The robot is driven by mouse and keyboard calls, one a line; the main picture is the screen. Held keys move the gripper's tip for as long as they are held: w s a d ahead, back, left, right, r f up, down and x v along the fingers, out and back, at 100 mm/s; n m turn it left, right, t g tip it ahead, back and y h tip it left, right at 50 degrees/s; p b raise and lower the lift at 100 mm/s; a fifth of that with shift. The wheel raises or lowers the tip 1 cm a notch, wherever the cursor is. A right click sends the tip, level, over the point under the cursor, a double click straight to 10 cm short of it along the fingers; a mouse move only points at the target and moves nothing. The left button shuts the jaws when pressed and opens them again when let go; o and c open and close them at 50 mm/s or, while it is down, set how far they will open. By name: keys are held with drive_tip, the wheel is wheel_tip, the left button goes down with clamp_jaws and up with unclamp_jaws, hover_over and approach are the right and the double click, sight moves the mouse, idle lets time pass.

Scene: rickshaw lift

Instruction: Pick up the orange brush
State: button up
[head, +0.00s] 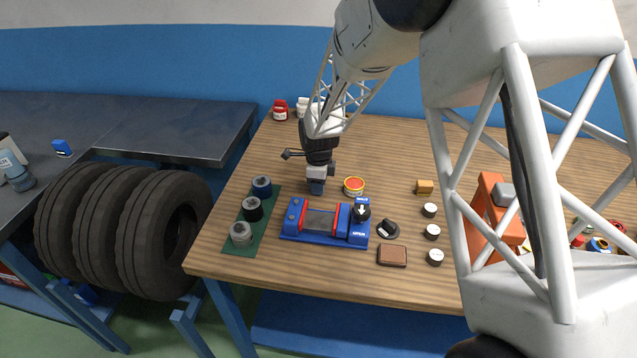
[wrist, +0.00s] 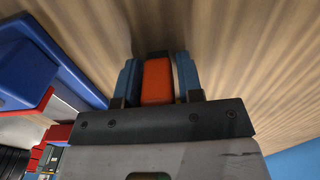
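The orange brush (wrist: 157,82) shows in the wrist view as an orange block between the two blue fingers of my gripper (wrist: 158,85). It lies close to both fingers; I cannot tell whether both press on it. In the head view my gripper (head: 316,188) points down at the wooden table, behind the blue and red device. The brush cannot be made out there, hidden by the fingers.
The blue device (head: 322,238) stands just in front of my gripper, and a round red-yellow tin (head: 354,186) is close to its right. Red and white jars (head: 280,110) stand behind.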

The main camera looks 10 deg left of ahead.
drive_tip(key=c, duration=0.6)
drive_tip(key=shift+o, duration=0.2)
drive_tip(key=shift+r, duration=0.1)
drive_tip(key=shift+r, duration=4.9)
